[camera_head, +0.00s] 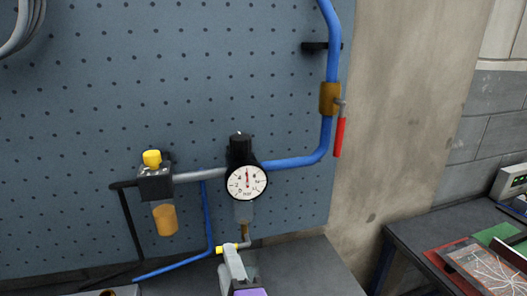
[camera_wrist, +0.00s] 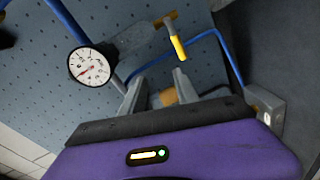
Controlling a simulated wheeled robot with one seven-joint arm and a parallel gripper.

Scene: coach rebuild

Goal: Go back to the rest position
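My gripper (camera_head: 236,268) is at the bottom centre of the head view, just below a small valve with a yellow handle (camera_head: 226,248). In the wrist view my gripper (camera_wrist: 157,84) has its two fingers apart, with nothing held between them. The yellow handle (camera_wrist: 179,47) shows beyond the fingertips, with a visible gap. No rest position is marked in either view.
A pressure gauge (camera_head: 246,183) and a filter with an amber bowl (camera_head: 165,219) hang on the blue pegboard (camera_head: 90,110). A blue pipe (camera_head: 332,60) carries a red lever (camera_head: 340,137). A dark bench (camera_head: 320,265) lies below; a side table (camera_head: 420,232) stands right.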

